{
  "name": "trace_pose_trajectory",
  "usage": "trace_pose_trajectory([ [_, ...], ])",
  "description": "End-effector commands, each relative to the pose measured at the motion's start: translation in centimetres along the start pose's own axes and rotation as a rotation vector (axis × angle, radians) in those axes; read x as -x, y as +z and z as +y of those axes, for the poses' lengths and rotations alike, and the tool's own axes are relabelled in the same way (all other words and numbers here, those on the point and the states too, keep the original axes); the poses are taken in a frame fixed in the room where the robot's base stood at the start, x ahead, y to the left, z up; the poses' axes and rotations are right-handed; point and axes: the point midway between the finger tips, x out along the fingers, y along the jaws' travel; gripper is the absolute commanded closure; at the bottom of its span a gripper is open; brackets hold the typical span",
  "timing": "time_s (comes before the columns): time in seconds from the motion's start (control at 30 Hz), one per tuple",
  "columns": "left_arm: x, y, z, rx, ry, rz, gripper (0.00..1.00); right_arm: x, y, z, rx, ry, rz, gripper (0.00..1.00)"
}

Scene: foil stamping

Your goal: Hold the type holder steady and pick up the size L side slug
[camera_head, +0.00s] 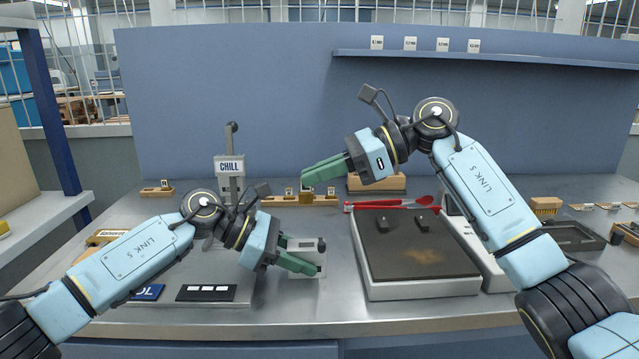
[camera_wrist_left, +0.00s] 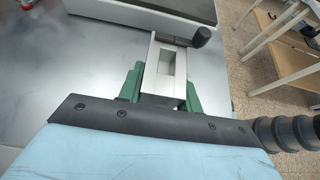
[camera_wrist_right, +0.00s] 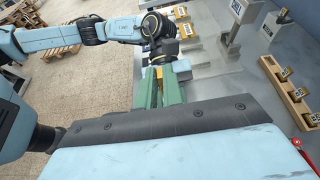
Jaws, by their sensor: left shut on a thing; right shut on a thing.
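The type holder (camera_head: 306,245) is a silver frame with a rectangular opening and a black knob. It is on the steel table near the front middle. My left gripper (camera_head: 302,256) is shut on its two sides; the left wrist view shows the holder (camera_wrist_left: 164,97) between the green fingers (camera_wrist_left: 165,82). My right gripper (camera_head: 324,172) is above the wooden slug rack (camera_head: 270,201), shut on a small piece. In the right wrist view a brass-coloured bit (camera_wrist_right: 159,73) shows at its fingertips (camera_wrist_right: 160,88), mostly hidden; its size mark is not readable.
A hot plate with a pale rim (camera_head: 419,292) and dark top stands right of the holder. A red-handled tool (camera_head: 390,204) lies behind it. A stand marked CHILL (camera_head: 229,167) rises behind my left arm. Bare table lies in front of the holder.

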Motion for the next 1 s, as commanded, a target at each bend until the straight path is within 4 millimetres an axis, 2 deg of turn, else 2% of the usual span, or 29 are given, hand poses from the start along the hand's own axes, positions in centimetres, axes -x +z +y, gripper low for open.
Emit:
trace_pose_trajectory([
  [0.1,0.0,0.0,0.0,0.0,0.0,0.0,0.78,0.0,0.0,0.0,0.0,0.0,-0.001,1.0],
  [0.13,0.0,0.0,0.0,0.0,0.0,0.0,0.62,0.0,0.0,0.0,0.0,0.0,-0.001,1.0],
  [0.3,0.0,0.0,0.0,0.0,0.0,0.0,0.4,0.0,0.0,0.0,0.001,-0.001,-0.001,1.0],
  [0.57,0.1,0.0,0.0,0.0,0.0,0.0,0.4,0.0,0.0,0.0,0.001,0.0,-0.001,1.0],
  [0.67,0.6,0.0,0.0,0.0,0.002,0.0,0.4,0.0,0.0,0.0,0.001,0.0,-0.001,1.0],
  [0.77,2.1,0.0,0.1,0.0,0.003,0.0,0.4,0.0,0.0,0.0,0.001,0.0,-0.001,1.0],
  [1.0,7.2,0.0,0.1,0.0,0.004,0.0,0.4,0.0,0.0,0.0,0.001,0.0,-0.001,1.0],
])
